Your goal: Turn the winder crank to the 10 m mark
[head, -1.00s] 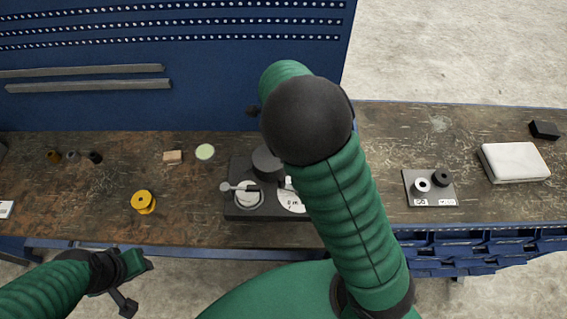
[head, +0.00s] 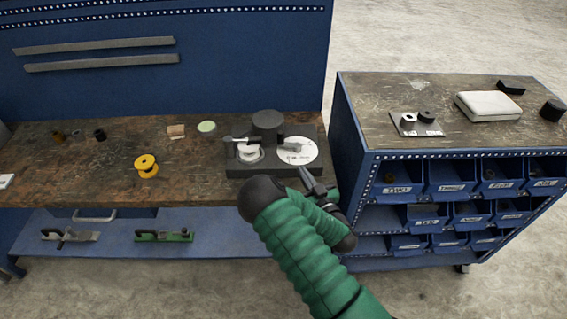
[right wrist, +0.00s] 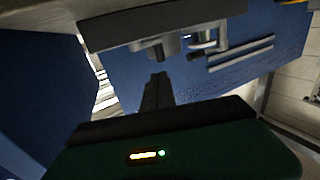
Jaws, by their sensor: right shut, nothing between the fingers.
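The winder (head: 236,168) is a dark grey base on the wooden bench, with a dark drum (head: 267,122) at its back. A crank arm (head: 240,139) lies over the pale round hub at its left, its knob end pointing left. A white dial (head: 300,157) with small print sits at its right; I cannot read the marks. My right gripper (head: 310,180) is shut and empty, just in front of the winder's right front edge, apart from the crank. Its fingers (right wrist: 157,90) also show in the right wrist view, below the dark slab-like winder (right wrist: 165,22). My left gripper is out of view.
A yellow spool (head: 146,166), a small wooden block (head: 176,131) and a pale green-topped round tin (head: 207,128) stand left of the winder. A blue bin cabinet (head: 362,165) stands at the right, with a white case (head: 488,106) on top. Bench front is clear.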

